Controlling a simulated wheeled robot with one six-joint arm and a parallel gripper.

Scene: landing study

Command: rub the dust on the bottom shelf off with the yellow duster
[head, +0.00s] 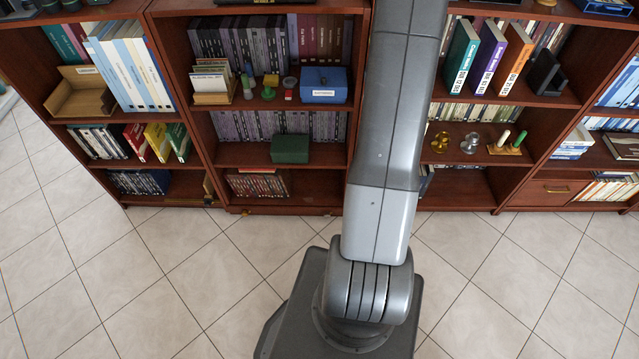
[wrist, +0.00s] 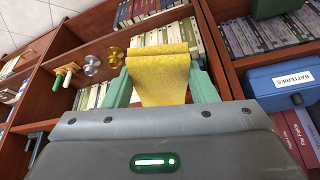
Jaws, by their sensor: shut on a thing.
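In the wrist view the yellow duster (wrist: 160,72) is held between the two green fingers of my gripper (wrist: 160,82), with its cloth hanging loose. Books behind it show on both sides. In the head view my own arm hides the gripper and the duster. The bottom shelf (head: 465,187) of the section right of my arm shows mostly bare in the head view. The bottom shelf (head: 315,188) left of my arm has books at its left and bare wood at its right. I cannot make out any dust on either.
A brass ornament (head: 440,142), a silver one (head: 469,143) and a small stand (head: 508,145) stand on the shelf above. A green box (head: 290,148) and a blue box (head: 324,85) stand left of my arm. The tiled floor (head: 200,270) is clear.

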